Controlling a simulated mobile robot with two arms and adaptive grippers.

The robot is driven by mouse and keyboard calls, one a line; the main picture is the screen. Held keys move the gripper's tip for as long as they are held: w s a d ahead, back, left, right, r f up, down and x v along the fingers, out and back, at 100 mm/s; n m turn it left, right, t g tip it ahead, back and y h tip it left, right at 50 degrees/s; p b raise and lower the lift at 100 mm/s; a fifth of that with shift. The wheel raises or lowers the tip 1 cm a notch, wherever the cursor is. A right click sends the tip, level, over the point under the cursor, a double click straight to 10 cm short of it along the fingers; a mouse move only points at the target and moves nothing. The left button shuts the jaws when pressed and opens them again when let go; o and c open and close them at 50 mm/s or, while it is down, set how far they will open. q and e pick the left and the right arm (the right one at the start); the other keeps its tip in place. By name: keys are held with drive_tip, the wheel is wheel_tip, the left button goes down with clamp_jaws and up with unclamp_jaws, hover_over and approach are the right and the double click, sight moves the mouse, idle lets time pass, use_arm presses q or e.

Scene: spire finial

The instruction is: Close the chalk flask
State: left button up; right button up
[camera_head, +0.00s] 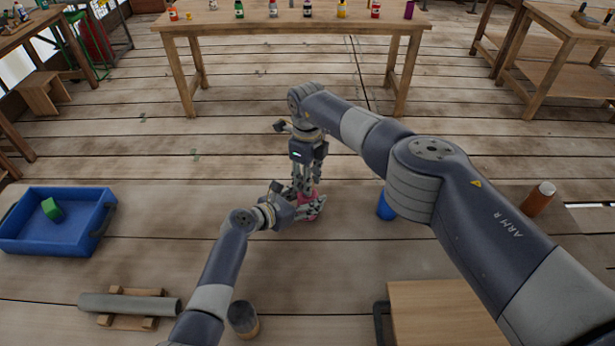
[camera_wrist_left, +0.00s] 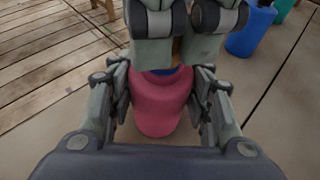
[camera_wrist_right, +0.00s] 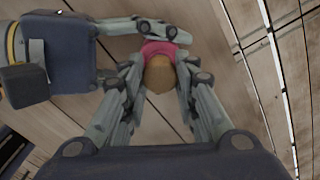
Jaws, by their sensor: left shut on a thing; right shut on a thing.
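A pink flask (camera_head: 309,196) stands on the plank surface near the middle, largely hidden by my grippers. Its rounded body (camera_wrist_left: 160,105) shows clearly in the left wrist view, with a bit of blue at its top. My left gripper (camera_head: 312,208) is shut around the pink flask from the side. My right gripper (camera_head: 303,187) points down from above and is shut on a tan stopper (camera_wrist_right: 160,74), seen in the right wrist view directly over the pink flask (camera_wrist_right: 165,48). The right fingers hide the joint, so I cannot tell how far the stopper sits in the neck.
A blue object (camera_head: 386,208) stands right of the flask, partly behind my right arm. A blue tray (camera_head: 40,242) with a green block (camera_head: 51,208) lies left.

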drive_tip(key=shift+f, duration=0.4)
drive_tip(key=o, duration=0.8)
drive_tip(key=shift+o, duration=0.2)
drive_tip(key=shift+r, duration=0.1)
wheel_tip(320, 180, up, 12)
use_arm(q)
drive_tip(key=o, duration=1.6)
